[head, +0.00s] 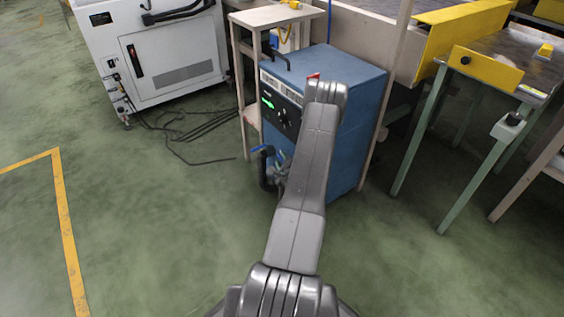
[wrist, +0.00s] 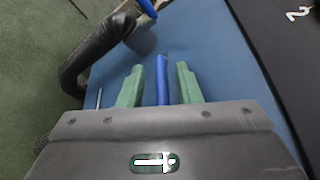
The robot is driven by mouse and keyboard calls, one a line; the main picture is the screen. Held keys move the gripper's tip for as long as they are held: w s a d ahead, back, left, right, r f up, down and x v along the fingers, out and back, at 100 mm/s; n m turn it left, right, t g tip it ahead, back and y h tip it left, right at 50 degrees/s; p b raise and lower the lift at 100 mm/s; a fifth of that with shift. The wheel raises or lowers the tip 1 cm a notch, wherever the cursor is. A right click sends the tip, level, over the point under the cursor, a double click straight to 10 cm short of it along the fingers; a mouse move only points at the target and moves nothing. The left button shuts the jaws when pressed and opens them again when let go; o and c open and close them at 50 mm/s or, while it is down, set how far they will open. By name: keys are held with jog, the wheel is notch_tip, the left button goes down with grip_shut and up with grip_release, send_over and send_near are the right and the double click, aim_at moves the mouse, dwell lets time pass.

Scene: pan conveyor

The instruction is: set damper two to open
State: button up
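In the wrist view my gripper (wrist: 160,90) is open. Its two green fingers stand on either side of a blue lever (wrist: 162,80), with a gap on each side. The lever's far end is hidden by my gripper body. A second blue lever (wrist: 148,7) shows at the top beside a black bent pipe (wrist: 85,65). In the head view a blue lever (head: 261,149) sits by the pipe (head: 266,172) on the blue cabinet's front. My arm hides much of this front.
The blue cabinet (head: 350,105) stands next to a pale wooden stand (head: 243,85). A white machine (head: 155,50) with loose black cables (head: 195,130) is at the left. Green-legged tables (head: 420,130) are at the right. The green floor at the left front is clear.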

grip_shut()
jog(key=shift+f+y+b, duration=0.1)
jog(key=shift+y+b, duration=0.2)
jog(key=shift+s+a+n+g+y+b, duration=0.2)
jog(key=shift+n+g+y+b, duration=0.25)
jog(key=shift+n+y, duration=0.35)
jog(key=shift+s+a+n+g+y+b, duration=0.1)
jog(key=shift+s+n+g+y+b, duration=0.15)
jog(key=shift+n+y+b, duration=0.4)
jog(key=shift+o, duration=0.8)
grip_release()
